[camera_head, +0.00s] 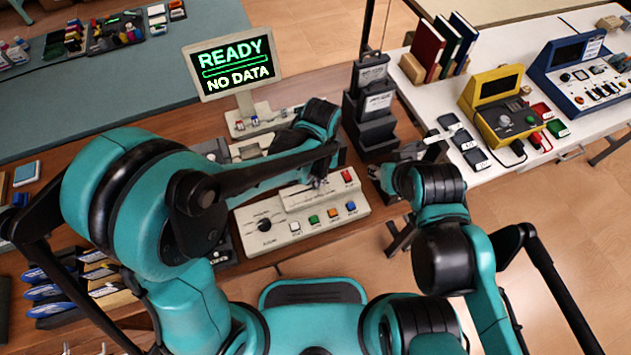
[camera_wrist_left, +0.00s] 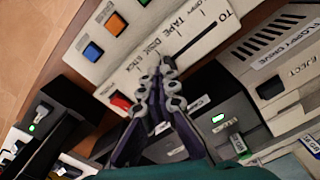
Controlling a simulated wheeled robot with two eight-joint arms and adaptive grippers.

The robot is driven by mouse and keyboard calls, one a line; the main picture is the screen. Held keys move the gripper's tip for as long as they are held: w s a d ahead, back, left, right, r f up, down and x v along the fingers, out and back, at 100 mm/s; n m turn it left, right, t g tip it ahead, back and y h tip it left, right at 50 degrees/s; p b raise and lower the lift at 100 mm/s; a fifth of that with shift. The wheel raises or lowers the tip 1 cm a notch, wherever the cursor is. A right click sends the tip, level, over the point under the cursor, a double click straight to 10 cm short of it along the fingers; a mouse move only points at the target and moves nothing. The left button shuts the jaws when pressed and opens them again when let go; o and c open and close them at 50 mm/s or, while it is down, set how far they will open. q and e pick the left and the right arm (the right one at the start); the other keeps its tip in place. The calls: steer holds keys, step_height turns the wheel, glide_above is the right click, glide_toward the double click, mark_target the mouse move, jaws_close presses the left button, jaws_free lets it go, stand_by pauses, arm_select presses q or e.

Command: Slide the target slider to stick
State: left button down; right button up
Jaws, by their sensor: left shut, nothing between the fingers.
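The cream control panel (camera_head: 250,240) stands on the wooden desk, with a raised strip holding the slider slot. In the left wrist view the slot (camera_wrist_left: 205,45) runs beside the printed labels TO, TAPE, DISK and STICK (camera_wrist_left: 136,64). My left gripper (camera_wrist_left: 163,72) is shut, with its fingertips at the slot near the DISK and STICK labels. In the head view it (camera_head: 319,182) is over the strip, left of the red button (camera_head: 347,176). The slider knob is not distinguishable; the fingers may hide it. My right gripper (camera_head: 381,178) is right of the panel, its fingers unclear.
The panel has a dial (camera_head: 264,225) and several coloured buttons. A monitor (camera_head: 233,66) reads READY, NO DATA. Dark stacked devices (camera_head: 369,105) stand behind. The floppy drive (camera_wrist_left: 282,55) is close to my left gripper. A white table with instruments is at right.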

arm_select(q)
steer(key=shift+w+d, duration=0.2)
steer(key=shift+d, duration=0.45)
steer(key=shift+w+d, duration=0.2)
steer(key=shift+d, duration=0.45)
steer(key=shift+s+a, duration=0.1)
steer(key=shift+a, duration=0.15)
stand_by(0.6)
steer(key=shift+r, duration=0.1)
step_height(320, 180, up, 7)
steer(key=p, duration=0.5)
stand_by(0.4)
